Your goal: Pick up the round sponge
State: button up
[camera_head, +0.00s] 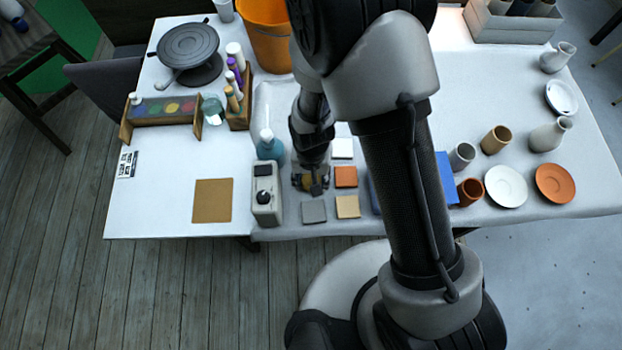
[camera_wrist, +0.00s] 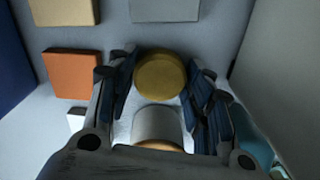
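The round sponge (camera_wrist: 160,76) is a yellow-brown disc in the upper middle of the wrist view. It lies on the light tabletop, between and slightly beyond the two fingers of my gripper (camera_wrist: 160,85). The fingers are spread, with a gap visible on each side of the sponge, and nothing is held. In the head view my gripper (camera_head: 313,184) points down over the table and mostly hides the sponge (camera_head: 306,183). A pale cylindrical object (camera_wrist: 157,123) with a tan lower edge also shows between the fingers, nearer the wrist.
A grey box with a knob (camera_head: 265,203) and a teal pump bottle (camera_head: 270,148) stand close left of my gripper. Square tiles, including an orange one (camera_head: 345,177) and a grey one (camera_head: 314,212), lie close by. A brown board (camera_head: 212,200) lies farther left.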

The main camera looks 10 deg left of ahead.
aim_at(311, 180)
jog(key=shift+c, duration=1.2)
jog(key=shift+r, duration=0.1)
notch_tip(311, 180, up, 20)
jog(key=p, duration=0.6)
jog(key=shift+o, duration=1.3)
jog(key=c, duration=0.4)
